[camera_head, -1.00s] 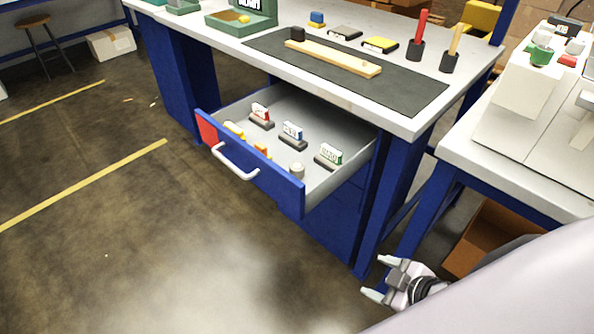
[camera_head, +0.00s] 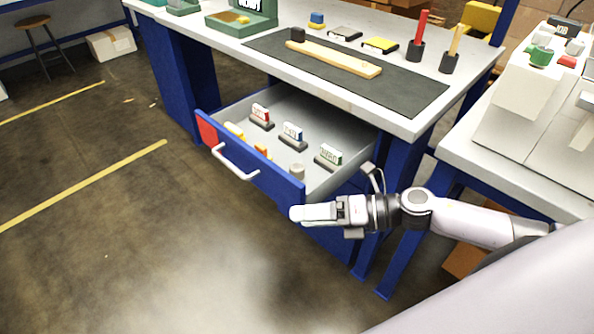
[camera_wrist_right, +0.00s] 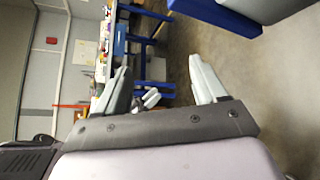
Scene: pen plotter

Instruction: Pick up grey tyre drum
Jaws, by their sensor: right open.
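The grey tyre drum looks to be the small grey cylinder (camera_head: 297,169) standing in the open drawer (camera_head: 270,192), near its front right corner. My right gripper (camera_head: 305,213) is outside the drawer, in front of its right front corner and lower in the picture than the cylinder. Its fingers point left and overlap the drawer front in the picture. In the right wrist view the two fingers (camera_wrist_right: 163,85) are spread apart with nothing between them. The cylinder cannot be made out in that view. My left gripper is not in view.
The drawer also holds red (camera_head: 260,113), blue (camera_head: 292,133) and green (camera_head: 328,155) labelled blocks on dark bases, and yellow and orange pieces near its front. The drawer has a white handle (camera_head: 235,163). The bench top (camera_head: 410,125) overhangs the drawer's back.

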